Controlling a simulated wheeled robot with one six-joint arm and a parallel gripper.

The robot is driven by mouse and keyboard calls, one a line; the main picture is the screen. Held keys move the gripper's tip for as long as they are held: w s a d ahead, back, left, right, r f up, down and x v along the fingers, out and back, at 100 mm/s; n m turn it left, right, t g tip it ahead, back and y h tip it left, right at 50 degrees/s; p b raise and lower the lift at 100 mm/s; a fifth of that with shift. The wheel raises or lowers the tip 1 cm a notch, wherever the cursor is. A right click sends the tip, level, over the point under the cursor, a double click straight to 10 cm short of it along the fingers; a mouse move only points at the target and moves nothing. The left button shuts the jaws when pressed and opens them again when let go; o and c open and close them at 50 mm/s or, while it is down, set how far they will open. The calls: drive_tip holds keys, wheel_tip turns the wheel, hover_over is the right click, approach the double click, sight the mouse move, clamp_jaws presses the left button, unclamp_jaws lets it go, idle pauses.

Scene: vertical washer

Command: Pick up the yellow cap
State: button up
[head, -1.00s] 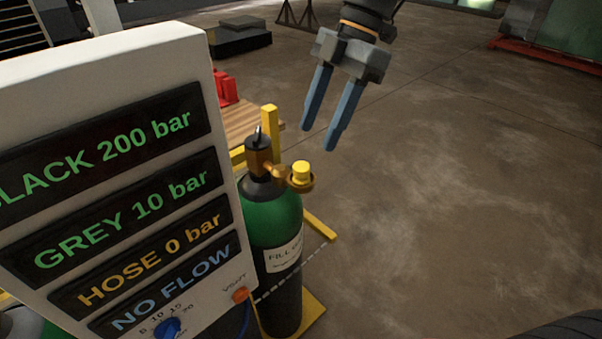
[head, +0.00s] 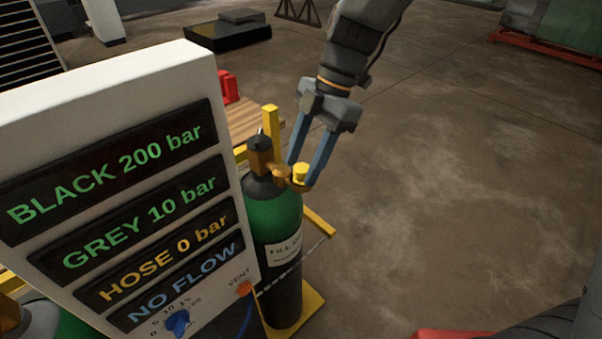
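The yellow cap (head: 300,171) sits on the brass side outlet of the valve (head: 262,158) on top of a green and black gas cylinder (head: 272,225). My gripper (head: 302,172) points down at the cap, with its two blue fingers apart. One fingertip is at the left of the cap and the other at its right. I cannot tell whether either finger touches the cap. The lower part of the left fingertip is partly hidden near the valve outlet.
A white display panel (head: 130,130) with pressure readings stands close on the left, partly in front of the cylinder. A yellow frame (head: 270,120) stands behind and beside the cylinder. A red object (head: 230,88) is behind it. The floor (head: 460,200) to the right is clear.

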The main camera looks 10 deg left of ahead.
drive_tip(key=c, duration=1)
drive_tip(key=shift+r, duration=0.1)
